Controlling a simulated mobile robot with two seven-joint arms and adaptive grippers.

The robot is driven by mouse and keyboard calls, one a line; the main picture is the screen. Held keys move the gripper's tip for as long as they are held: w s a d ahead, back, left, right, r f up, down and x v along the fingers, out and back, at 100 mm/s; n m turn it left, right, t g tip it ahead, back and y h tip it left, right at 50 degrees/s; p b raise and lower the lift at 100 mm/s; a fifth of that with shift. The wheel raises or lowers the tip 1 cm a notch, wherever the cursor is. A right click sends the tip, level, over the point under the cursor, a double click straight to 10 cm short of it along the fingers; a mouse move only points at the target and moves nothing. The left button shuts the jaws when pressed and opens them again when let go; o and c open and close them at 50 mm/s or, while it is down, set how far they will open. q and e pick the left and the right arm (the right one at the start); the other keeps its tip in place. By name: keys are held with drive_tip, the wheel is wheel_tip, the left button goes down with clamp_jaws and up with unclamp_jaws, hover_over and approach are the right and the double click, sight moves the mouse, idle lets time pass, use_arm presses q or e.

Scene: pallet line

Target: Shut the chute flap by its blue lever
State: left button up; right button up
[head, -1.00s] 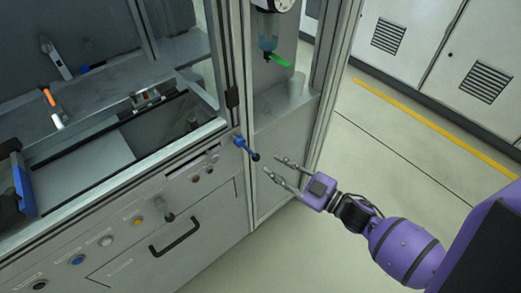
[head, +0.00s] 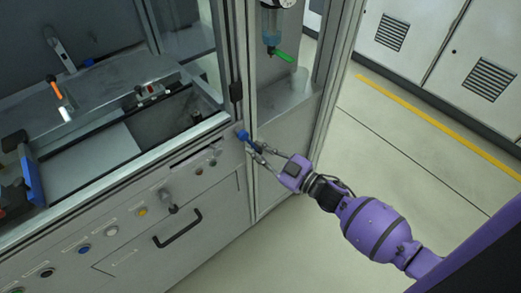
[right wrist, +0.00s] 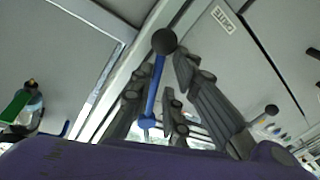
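The blue lever (head: 243,136) sits at the front right corner of the machine, below the glass door frame. In the right wrist view its blue shaft (right wrist: 155,88) ends in a black ball knob. My right gripper (head: 254,149) is at the lever, with its fingers on both sides of it. The wrist view shows gaps between the shaft and the fingers (right wrist: 158,78), so the gripper is open around it. A panel there carries a "CHUTE" label (right wrist: 223,20). I cannot clearly make out the flap or its position. My left gripper is not in view.
The machine's front has coloured buttons (head: 84,248) and a black drawer handle (head: 177,228). A post (head: 246,100) stands close behind the lever. A green-handled valve (head: 282,55) hangs above. The floor (head: 375,150) to the right is clear.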

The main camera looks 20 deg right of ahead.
drive_tip(key=shift+w+d+r, duration=0.15)
clamp_jaws()
drive_tip(key=shift+a+m, duration=0.25)
drive_tip(key=shift+m, duration=0.25)
drive_tip(key=shift+s+a+f+m+t, duration=0.2)
drive_tip(key=shift+s+a+f+m, duration=0.1)
drive_tip(key=shift+a+m, duration=0.2)
drive_tip(key=shift+s+a+f+m+t, duration=0.25)
drive_tip(key=shift+a+m, duration=0.15)
drive_tip(key=shift+m, duration=0.1)
drive_tip(key=a+m, duration=0.2)
drive_tip(key=m, duration=0.1)
drive_tip(key=shift+s+a+f+t, duration=0.1)
drive_tip(key=shift+s+t, duration=0.15)
drive_tip(key=shift+s, duration=0.15)
drive_tip(key=shift+s+a+r+m+t+h, duration=0.15)
drive_tip(key=shift+a+m, duration=0.35)
drive_tip(key=shift+m, duration=0.3)
drive_tip(key=shift+s+a+r+m+t+h, duration=0.1)
drive_tip(key=shift+s+a+m+t, duration=0.1)
drive_tip(key=shift+a+m, duration=0.45)
drive_tip(key=shift+s+a+r+m+t+h, duration=0.15)
drive_tip(key=shift+a+m, duration=0.15)
drive_tip(key=shift+m, duration=0.65)
